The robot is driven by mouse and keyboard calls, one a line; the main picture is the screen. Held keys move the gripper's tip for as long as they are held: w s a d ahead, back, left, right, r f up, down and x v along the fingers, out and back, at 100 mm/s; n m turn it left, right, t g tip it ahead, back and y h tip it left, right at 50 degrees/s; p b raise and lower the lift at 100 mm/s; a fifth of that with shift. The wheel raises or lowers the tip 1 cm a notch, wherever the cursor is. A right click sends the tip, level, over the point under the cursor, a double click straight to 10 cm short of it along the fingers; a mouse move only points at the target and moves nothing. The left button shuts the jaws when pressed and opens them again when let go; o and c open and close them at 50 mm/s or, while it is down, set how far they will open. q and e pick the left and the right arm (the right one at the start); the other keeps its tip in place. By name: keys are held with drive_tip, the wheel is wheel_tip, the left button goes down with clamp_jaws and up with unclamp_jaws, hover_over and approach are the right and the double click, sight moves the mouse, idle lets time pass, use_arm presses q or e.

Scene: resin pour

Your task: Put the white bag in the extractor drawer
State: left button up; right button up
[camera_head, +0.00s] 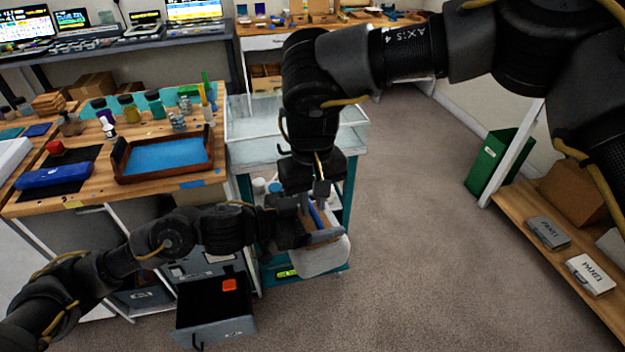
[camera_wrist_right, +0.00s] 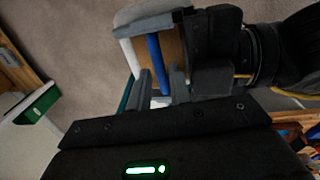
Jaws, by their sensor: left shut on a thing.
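The white bag (camera_head: 322,258) hangs in front of the teal cart at the centre of the head view; part of it shows at the top of the right wrist view (camera_wrist_right: 150,14). My left gripper (camera_head: 312,238) is shut on the bag near its top and also shows in the wrist view (camera_wrist_right: 205,50). My right gripper (camera_head: 316,192) points down just above it. Its fingers (camera_wrist_right: 160,88) are apart, close to a blue bar and a white bar beside a brown surface. The extractor drawer (camera_head: 217,322) is pulled out at the lower left, with an orange piece inside.
The cart (camera_head: 346,150) with a pale top tray stands behind the grippers. A wooden bench (camera_head: 110,185) with a brown tray and bottles is at left. A low shelf (camera_head: 545,255) with boxes lies at right. The carpet (camera_head: 420,230) between is clear.

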sight(312, 209)
drive_tip(key=shift+f, duration=1.65)
clamp_jaws()
use_arm(q)
drive_tip(key=o, duration=1.1)
drive_tip(key=shift+o, duration=0.2)
drive_tip(key=shift+a, duration=0.1)
